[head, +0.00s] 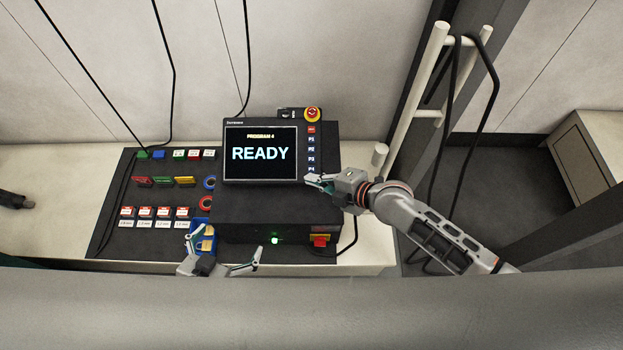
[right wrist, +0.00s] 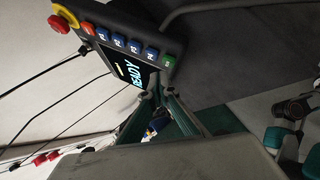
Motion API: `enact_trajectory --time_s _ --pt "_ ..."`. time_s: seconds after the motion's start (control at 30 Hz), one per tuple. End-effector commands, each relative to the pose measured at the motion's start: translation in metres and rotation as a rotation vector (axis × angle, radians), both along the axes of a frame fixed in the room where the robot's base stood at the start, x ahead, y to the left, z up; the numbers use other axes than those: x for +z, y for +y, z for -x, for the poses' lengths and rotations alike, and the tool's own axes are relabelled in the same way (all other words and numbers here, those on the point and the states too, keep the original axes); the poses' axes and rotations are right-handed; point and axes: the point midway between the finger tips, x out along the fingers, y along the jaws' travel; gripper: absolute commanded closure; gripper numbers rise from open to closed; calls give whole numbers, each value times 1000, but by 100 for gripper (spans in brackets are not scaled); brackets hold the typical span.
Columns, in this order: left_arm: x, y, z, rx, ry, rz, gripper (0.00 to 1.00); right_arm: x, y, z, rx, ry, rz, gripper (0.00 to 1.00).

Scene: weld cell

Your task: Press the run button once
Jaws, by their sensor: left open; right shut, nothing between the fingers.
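The control panel screen (head: 261,154) reads READY under PROGRAM 4. A column of buttons runs down its right edge: a red one (head: 311,130), several blue ones marked P1 to P4 (head: 311,154), and a green one at the bottom, seen in the right wrist view (right wrist: 168,62). The green button's label is too small to read. My right gripper (head: 311,179) is shut and empty, its tips by the panel's lower right corner, over or close to the green button; contact cannot be told. My left gripper (head: 230,240) is open and empty at the front edge.
A red emergency stop on yellow (head: 312,114) sits above the panel. A green light (head: 275,240) and a red switch (head: 320,241) are on the black box's front. Labelled blocks (head: 145,212) lie on the mat at left. Pale posts with hanging cables (head: 432,85) stand at right.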

Motion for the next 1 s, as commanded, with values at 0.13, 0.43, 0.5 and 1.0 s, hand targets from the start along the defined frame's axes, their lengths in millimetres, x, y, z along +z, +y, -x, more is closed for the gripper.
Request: enact_trajectory --time_s 0.13,0.43,0.5,1.0 --pt "3 1 -3 0 -7 -1 0 0 0 -1 0 0 0 100" --pt "0 1 -2 2 -3 -2 0 0 0 -1 0 0 0 100" --pt "-1 2 -1 1 0 -2 0 0 0 -1 0 0 0 100" --pt "-3 1 0 1 3 -3 0 0 0 0 0 0 0 100"
